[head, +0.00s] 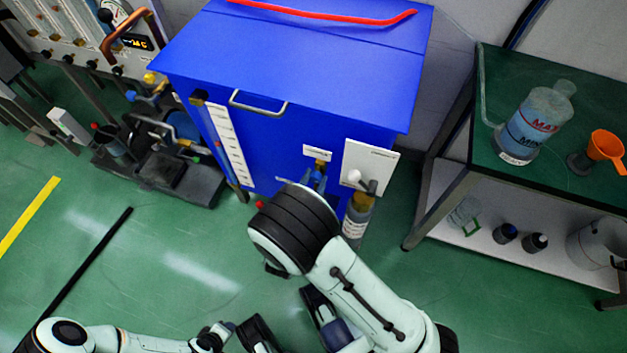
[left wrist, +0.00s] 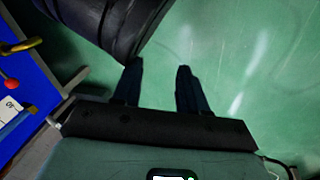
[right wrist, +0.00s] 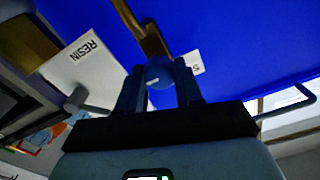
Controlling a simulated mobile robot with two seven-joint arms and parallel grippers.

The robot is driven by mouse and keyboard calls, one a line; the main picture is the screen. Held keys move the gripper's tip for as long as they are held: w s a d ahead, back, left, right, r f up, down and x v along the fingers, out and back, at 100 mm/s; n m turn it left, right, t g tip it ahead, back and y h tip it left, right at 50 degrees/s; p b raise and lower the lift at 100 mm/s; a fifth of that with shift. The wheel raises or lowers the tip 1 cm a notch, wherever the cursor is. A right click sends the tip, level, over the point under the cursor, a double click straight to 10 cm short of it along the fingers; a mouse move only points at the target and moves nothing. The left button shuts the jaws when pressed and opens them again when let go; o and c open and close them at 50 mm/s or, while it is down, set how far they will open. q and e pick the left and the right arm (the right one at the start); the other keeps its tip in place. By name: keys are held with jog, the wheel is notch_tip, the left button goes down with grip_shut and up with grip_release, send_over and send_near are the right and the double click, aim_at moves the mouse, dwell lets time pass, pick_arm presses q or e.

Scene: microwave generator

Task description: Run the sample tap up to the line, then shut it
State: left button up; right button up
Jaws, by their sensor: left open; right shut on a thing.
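My right gripper (right wrist: 159,92) is shut on a round blue knob, the tap handle (right wrist: 158,72), in the right wrist view. A brass pipe (right wrist: 148,32) runs behind it on the blue cabinet front. A white label starting with S (right wrist: 194,62) is beside it. In the head view my right arm covers most of the tap area, so the outlet, any vessel under it and its fill line are hidden. My left gripper (left wrist: 158,72) is open and empty above the green floor, with a dark arm part close in front of it.
A labelled bottle (head: 354,225) stands below a white plate with a valve (head: 370,160); the plate reads RESIN in the right wrist view (right wrist: 85,60).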

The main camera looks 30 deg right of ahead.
jog(key=shift+r+n+p, duration=0.3)
jog(key=shift+n+p, duration=0.6)
jog(key=shift+p, duration=0.25)
jog(key=shift+f+n+p, duration=0.25)
jog(key=shift+n+p, duration=0.7)
jog(key=shift+n, duration=0.25)
pick_arm(q)
jog(key=s+d+r+h, duration=0.1)
jog(key=s+d+r, duration=0.2)
jog(key=r, duration=0.3)
jog(key=shift+s+g, duration=0.15)
jog(key=shift+g, duration=0.25)
jog(key=shift+d, duration=0.1)
pick_arm(e)
jog(key=o, duration=1)
jog(key=shift+o, duration=0.2)
jog(key=shift+a, duration=0.1)
pick_arm(q)
jog(key=shift+s+d+r+m+g+p, duration=0.15)
jog(key=shift+s+d+r+g+p, duration=0.15)
jog(key=shift+s, duration=0.2)
jog(key=shift+s+d+r+m+g+p, duration=0.15)
jog(key=shift+s+r+p, duration=0.15)
jog(key=shift+s+r, duration=0.15)
pick_arm(e)
jog(key=v, duration=1.3)
jog(key=shift+s, duration=0.2)
